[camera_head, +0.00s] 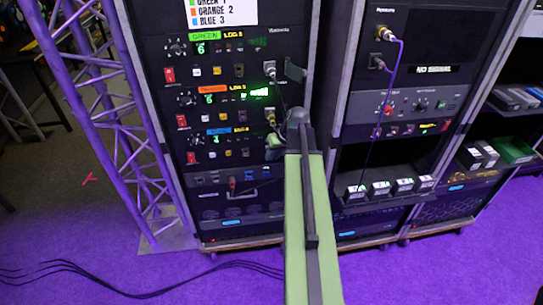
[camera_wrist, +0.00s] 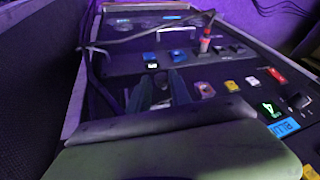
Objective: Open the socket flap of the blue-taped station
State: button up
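The blue-taped station is the lowest of three on the left rack; its blue label (camera_head: 219,131) sits above a row of small buttons. In the wrist view its blue tape (camera_wrist: 286,126) is at the right edge, beside a lit green digit (camera_wrist: 270,109) and a red switch (camera_wrist: 277,76). My gripper (camera_wrist: 160,80) shows two dark fingers with a gap between them, close over the panel on the far side of the buttons from the tape. I see nothing held. The station's socket flap is not clearly visible; my arm covers that side in the head view.
Above are the orange label (camera_head: 213,88) and green label (camera_head: 206,36) stations. A cable plugs in at the orange station's socket (camera_head: 270,117). A dark cable (camera_wrist: 140,40) crosses near my fingers. A second rack (camera_head: 420,90) stands right, a purple truss (camera_head: 115,110) left.

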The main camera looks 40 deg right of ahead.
jog(key=shift+o, duration=1.3)
jog(key=shift+w+a, duration=0.1)
jog(key=s+d+r+p, duration=0.1)
jog(key=s+d, duration=0.1)
jog(key=s, duration=1)
jog(key=shift+s, duration=0.2)
